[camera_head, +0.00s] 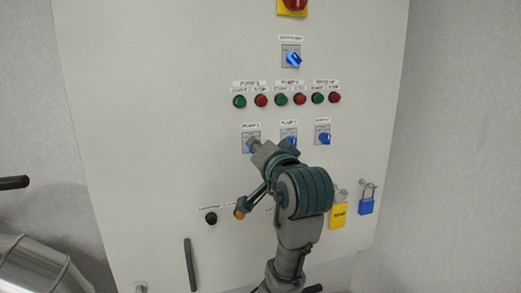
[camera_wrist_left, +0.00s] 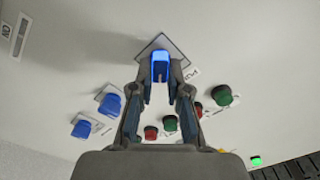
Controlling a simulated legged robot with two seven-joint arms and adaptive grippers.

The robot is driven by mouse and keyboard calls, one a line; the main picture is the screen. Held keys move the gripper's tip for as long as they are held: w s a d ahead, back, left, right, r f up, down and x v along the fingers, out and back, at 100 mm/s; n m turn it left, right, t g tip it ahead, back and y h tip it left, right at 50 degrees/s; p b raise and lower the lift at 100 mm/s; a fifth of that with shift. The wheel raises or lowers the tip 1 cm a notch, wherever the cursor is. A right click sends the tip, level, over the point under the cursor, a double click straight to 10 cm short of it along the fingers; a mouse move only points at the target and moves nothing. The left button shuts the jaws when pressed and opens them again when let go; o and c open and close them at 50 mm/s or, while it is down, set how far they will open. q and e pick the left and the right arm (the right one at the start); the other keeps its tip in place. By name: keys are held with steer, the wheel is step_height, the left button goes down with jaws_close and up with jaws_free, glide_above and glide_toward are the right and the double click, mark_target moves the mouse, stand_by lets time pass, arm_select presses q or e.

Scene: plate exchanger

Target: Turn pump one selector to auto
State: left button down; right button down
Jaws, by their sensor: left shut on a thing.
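The pump one selector is a blue knob on a square grey plate (camera_head: 246,135), the leftmost of three in the lower selector row. In the head view my left gripper (camera_head: 255,148) covers most of this knob. In the left wrist view the blue knob (camera_wrist_left: 160,66) sits between the fingertips of my left gripper (camera_wrist_left: 160,78), which is shut on it. The knob's pointer position is hard to read behind the fingers. My right gripper is not in view.
Two more blue selectors, the middle one (camera_head: 289,141) and the right one (camera_head: 323,138), sit close by. Green and red buttons (camera_head: 261,100) run above. A blue padlock (camera_head: 366,205) and yellow tag (camera_head: 338,215) hang at lower right. A black handle (camera_head: 190,265) is lower left.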

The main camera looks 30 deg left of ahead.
arm_select(q)
steer(key=c, duration=1.4)
jaws_free()
steer(key=shift+o, duration=1.3)
steer(key=shift+w+a+f, duration=0.1)
steer(key=shift+w+a, duration=0.05)
steer(key=shift+w, duration=0.05)
steer(key=shift+w+a+f, duration=0.1)
steer(key=shift+w+a, duration=0.15)
steer(key=v, duration=1.1)
steer(key=shift+s+d, duration=0.2)
steer(key=shift+f, duration=0.15)
